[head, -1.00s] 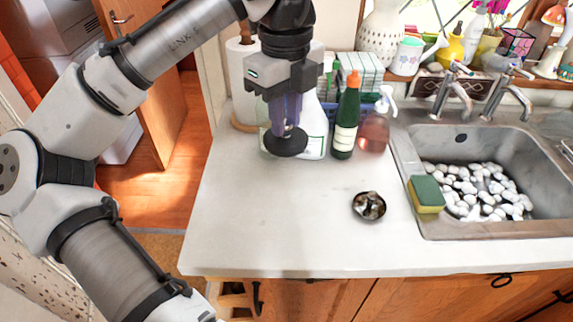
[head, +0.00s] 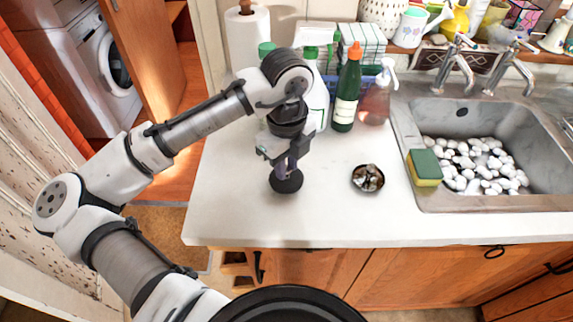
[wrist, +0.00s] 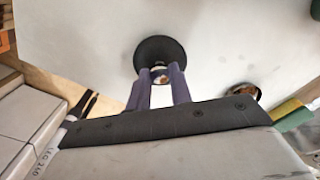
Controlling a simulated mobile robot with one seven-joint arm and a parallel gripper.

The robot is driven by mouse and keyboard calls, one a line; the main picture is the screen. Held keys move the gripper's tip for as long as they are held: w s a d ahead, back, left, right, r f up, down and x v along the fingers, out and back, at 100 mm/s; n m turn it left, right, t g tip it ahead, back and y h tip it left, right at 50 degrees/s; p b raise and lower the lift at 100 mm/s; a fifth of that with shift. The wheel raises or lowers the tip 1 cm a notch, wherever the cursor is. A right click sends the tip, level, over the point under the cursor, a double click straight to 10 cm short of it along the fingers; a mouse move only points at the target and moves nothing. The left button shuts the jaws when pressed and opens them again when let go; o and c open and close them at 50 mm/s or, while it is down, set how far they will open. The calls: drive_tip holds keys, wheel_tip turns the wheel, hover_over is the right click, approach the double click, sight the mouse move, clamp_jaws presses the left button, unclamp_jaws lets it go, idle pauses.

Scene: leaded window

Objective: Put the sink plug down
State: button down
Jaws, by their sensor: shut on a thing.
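The sink plug (head: 286,182) is a black round disc with a small metal knob, hanging flat below my gripper (head: 287,168) over the left part of the white counter. In the wrist view the plug (wrist: 158,47) shows beyond the purple fingers of my gripper (wrist: 160,80), which are shut on its knob. The disc is at or just above the counter top (head: 330,215); I cannot tell whether it touches.
A small round dark dish with shiny bits (head: 368,178) lies to the right. A green bottle (head: 346,90), a spray bottle and a soap dispenser (head: 376,100) stand behind. The sink (head: 480,200) with white pebbles and a sponge (head: 424,167) is at right. The front counter is clear.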

drive_tip(key=shift+f, duration=0.65)
drive_tip(key=shift+f, duration=0.1)
drive_tip(key=shift+f, duration=0.15)
drive_tip(key=c, duration=1.3)
unclamp_jaws()
drive_tip(key=shift+o, duration=0.2)
wheel_tip(320, 180, up, 12)
drive_tip(key=b, duration=0.1)
drive_tip(key=shift+r+b, duration=0.25)
drive_tip(key=shift+b, duration=0.1)
